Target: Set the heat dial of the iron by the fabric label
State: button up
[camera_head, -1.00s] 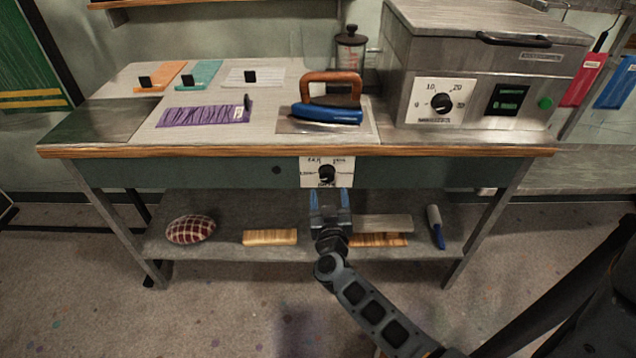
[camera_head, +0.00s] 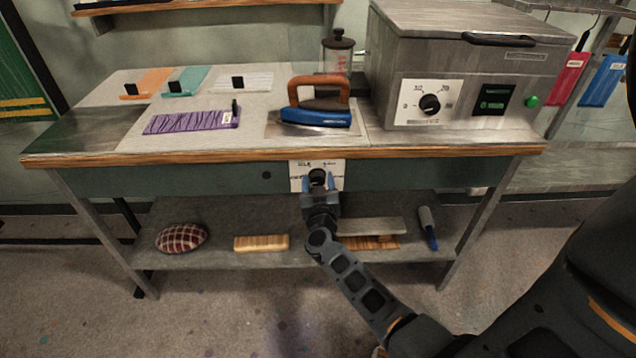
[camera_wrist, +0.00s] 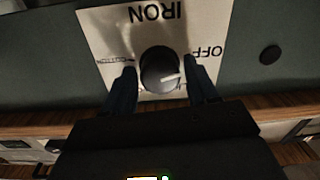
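The iron's dial is a black round knob (camera_head: 317,177) on a white plate (camera_head: 338,168) on the bench front. In the wrist view the knob (camera_wrist: 160,70) shows a white mark pointing right; the plate appears upside down, with "IRON", "OFF" at right and "COTTON" at left. My gripper (camera_wrist: 162,84) is open, its fingers on either side of the knob with small gaps. It also shows in the head view (camera_head: 319,186). The iron (camera_head: 318,108), blue with a wooden handle, sits on the bench. Purple fabric (camera_head: 190,119) carries a white label (camera_head: 228,117), too small to read.
Orange (camera_head: 145,83), teal (camera_head: 187,81) and white (camera_head: 237,81) cloths lie behind the purple one. A grey metal box (camera_head: 455,60) with another dial (camera_head: 429,104) stands at right. The lower shelf (camera_head: 210,256) holds a checked cushion (camera_head: 181,238) and wooden blocks.

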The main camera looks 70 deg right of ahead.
jog(key=c, duration=0.8)
